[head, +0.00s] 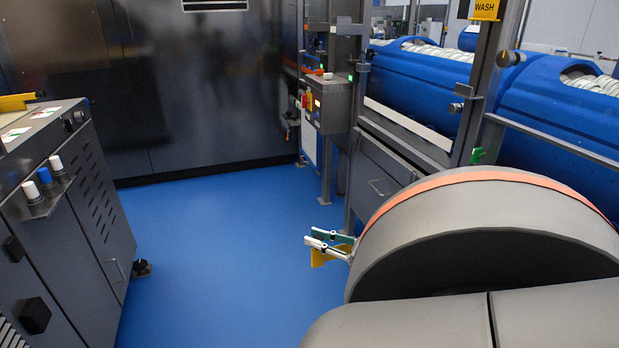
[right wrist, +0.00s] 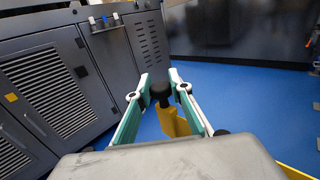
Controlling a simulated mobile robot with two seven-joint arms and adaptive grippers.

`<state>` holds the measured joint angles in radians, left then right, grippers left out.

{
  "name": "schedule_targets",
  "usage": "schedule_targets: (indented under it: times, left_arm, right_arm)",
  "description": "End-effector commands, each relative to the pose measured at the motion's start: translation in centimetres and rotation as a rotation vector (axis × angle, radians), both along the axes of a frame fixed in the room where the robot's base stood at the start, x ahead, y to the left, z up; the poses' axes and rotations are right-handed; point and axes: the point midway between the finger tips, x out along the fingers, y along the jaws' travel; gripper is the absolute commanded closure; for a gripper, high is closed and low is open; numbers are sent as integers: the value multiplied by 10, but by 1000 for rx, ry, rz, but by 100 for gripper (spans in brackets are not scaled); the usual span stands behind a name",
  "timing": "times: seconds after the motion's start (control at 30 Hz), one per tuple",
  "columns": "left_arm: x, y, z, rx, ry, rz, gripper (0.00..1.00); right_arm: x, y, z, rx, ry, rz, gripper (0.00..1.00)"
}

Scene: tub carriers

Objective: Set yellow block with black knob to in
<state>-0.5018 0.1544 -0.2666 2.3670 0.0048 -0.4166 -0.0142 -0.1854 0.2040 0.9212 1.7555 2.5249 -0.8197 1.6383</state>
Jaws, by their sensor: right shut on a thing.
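The yellow block (right wrist: 172,122) with its black knob (right wrist: 160,90) shows between the fingers of my right gripper (right wrist: 160,82) in the right wrist view. The fingers are shut on the knob, with the yellow part below and behind it. In the head view my right gripper (head: 312,237) reaches out from behind my large grey arm link. A piece of the yellow block (head: 318,258) shows just below the fingers. The rest of the block is hidden. My left gripper is not in view.
A dark grey cabinet (head: 75,210) stands at the left, with white and blue knobs (head: 44,177) on its side. Blue tubs (head: 425,85) in a metal frame stand at the right. A control box (head: 330,105) is behind. The blue floor (head: 225,250) between is clear.

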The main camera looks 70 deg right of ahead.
Motion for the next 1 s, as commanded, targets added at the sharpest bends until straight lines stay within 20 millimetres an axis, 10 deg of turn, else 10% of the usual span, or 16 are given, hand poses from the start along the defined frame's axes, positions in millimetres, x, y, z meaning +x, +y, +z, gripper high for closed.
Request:
schedule_targets:
  times: [0.4,0.47,1.0]
  left_arm:
    - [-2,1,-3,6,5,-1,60]
    - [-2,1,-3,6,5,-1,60]
    - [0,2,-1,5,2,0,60]
  right_arm:
    - [-3,-1,-2,-3,4,4,100]
    - [-3,-1,-2,-3,4,3,71]
    - [-3,-1,30,-8,4,6,71]
